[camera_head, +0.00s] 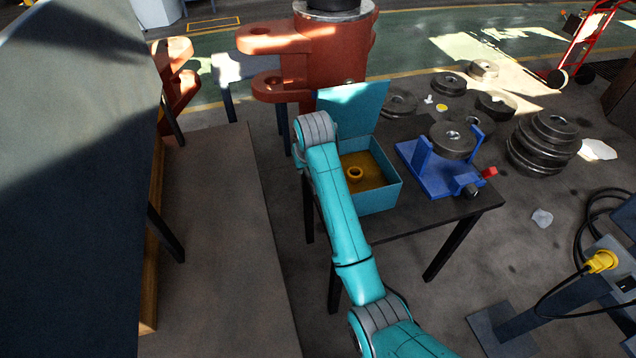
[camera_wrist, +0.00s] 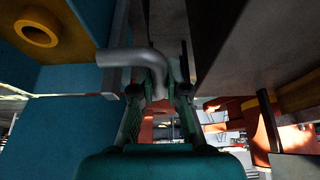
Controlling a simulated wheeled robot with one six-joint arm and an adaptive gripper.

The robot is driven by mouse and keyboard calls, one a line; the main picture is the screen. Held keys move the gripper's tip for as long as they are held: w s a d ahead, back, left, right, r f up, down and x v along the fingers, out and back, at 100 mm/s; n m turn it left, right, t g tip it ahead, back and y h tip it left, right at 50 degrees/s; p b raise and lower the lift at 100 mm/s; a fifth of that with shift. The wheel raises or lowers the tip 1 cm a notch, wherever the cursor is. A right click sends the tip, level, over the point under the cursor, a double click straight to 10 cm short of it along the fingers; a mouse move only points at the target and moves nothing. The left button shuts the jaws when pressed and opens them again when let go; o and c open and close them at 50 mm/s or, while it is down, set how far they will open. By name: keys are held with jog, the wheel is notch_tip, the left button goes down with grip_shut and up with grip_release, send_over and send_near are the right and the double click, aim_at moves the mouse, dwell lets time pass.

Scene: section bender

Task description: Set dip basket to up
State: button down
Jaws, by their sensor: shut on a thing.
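The dip station is a teal open-topped box (camera_head: 378,200) on a dark table, with a raised teal lid or back panel (camera_head: 355,108). Inside is a yellow-brown surface (camera_head: 377,172) with a yellow ring (camera_head: 355,174) on it. The ring also shows at the upper left of the wrist view (camera_wrist: 38,30), beside the teal wall (camera_wrist: 75,78). My gripper (camera_wrist: 158,88) is shut on a grey bent handle (camera_wrist: 125,57) beside the box. In the head view my arm hides the gripper and the handle. I cannot tell the basket's height.
A blue stand (camera_head: 430,172) with a metal roller sits right of the box on the same table (camera_head: 450,207). A brown bench (camera_head: 222,240) lies to the left. An orange machine (camera_head: 335,50) stands behind. Stacked metal rollers (camera_head: 545,140) are at right.

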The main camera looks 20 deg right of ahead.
jog(key=shift+w+r, duration=0.15)
jog(key=shift+r, duration=1.55)
jog(key=c, duration=1.2)
grip_release()
jog(key=shift+r, duration=0.1)
jog(key=o, duration=0.3)
notch_tip(320, 180, up, 9)
jog(key=shift+f, duration=0.2)
jog(key=shift+s, duration=0.2)
